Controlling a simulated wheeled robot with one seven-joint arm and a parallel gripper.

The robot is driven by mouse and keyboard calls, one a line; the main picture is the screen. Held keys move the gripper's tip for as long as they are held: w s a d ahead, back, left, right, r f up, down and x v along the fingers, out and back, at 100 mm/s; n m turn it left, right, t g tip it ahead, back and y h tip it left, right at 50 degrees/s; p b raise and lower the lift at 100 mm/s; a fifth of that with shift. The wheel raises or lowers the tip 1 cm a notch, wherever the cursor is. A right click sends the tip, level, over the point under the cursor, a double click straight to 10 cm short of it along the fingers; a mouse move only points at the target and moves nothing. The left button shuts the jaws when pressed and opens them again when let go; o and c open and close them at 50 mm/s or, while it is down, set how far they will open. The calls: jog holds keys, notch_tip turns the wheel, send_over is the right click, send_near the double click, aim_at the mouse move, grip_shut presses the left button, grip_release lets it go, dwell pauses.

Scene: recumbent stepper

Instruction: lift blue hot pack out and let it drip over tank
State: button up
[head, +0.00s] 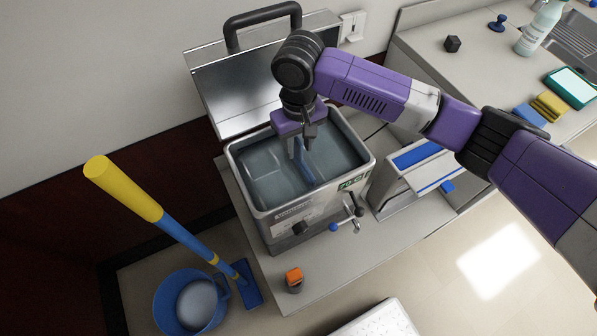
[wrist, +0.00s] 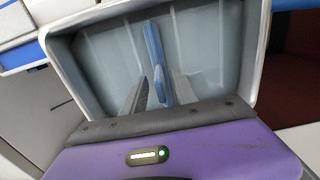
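The blue hot pack (head: 304,167) is in the open tank (head: 244,185), showing as a narrow blue strip seen edge-on. In the wrist view the pack (wrist: 153,45) runs away from the gripper across the tank. My gripper (head: 303,146) points down into the tank over the pack's near part. In the wrist view its two fingers (wrist: 160,80) stand on either side of the pack, with a small gap visible beside it. The gripper looks open around the pack. How deep the pack's lower part sits in the water is hard to tell.
The tank's metal lid (head: 250,92) stands raised behind it. A drain valve with a lever (head: 346,222) sticks out in front. A white rack with blue panels (head: 415,160) stands to the right. An orange-topped item (head: 293,277) sits at the counter's front left. A mop (head: 150,205) leans at left.

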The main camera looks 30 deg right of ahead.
jog(key=shift+f, duration=0.85)
jog(key=shift+c, duration=0.2)
grip_shut()
jog(key=shift+r, duration=0.1)
dwell(0.5)
